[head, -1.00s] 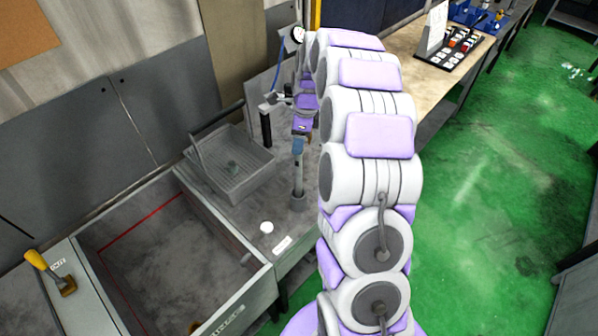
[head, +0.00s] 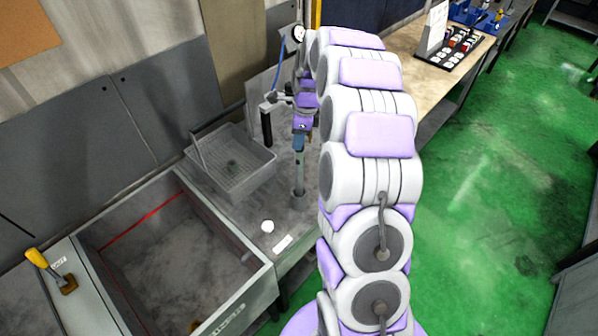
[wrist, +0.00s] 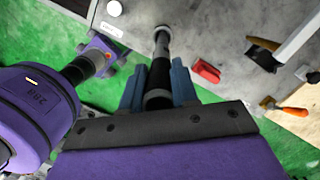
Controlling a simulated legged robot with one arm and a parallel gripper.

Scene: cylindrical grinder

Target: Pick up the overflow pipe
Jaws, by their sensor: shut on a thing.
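The overflow pipe is a slim grey upright tube (head: 298,174) on the grey work surface in the head view, right of the wire basket. My gripper (head: 299,143) is around its upper part. In the wrist view the dark pipe (wrist: 161,48) runs away from me between the two blue fingers, and my gripper (wrist: 158,82) is shut on it. The pipe's foot is at or close to the surface; I cannot tell whether it touches.
A grey mesh basket (head: 236,180) and a deep open tank (head: 222,318) lie left of the pipe. A white knob (head: 267,226) is near the tank edge. The wrist view shows a red block (wrist: 206,72) and an orange-handled tool (wrist: 290,110) on the surface.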

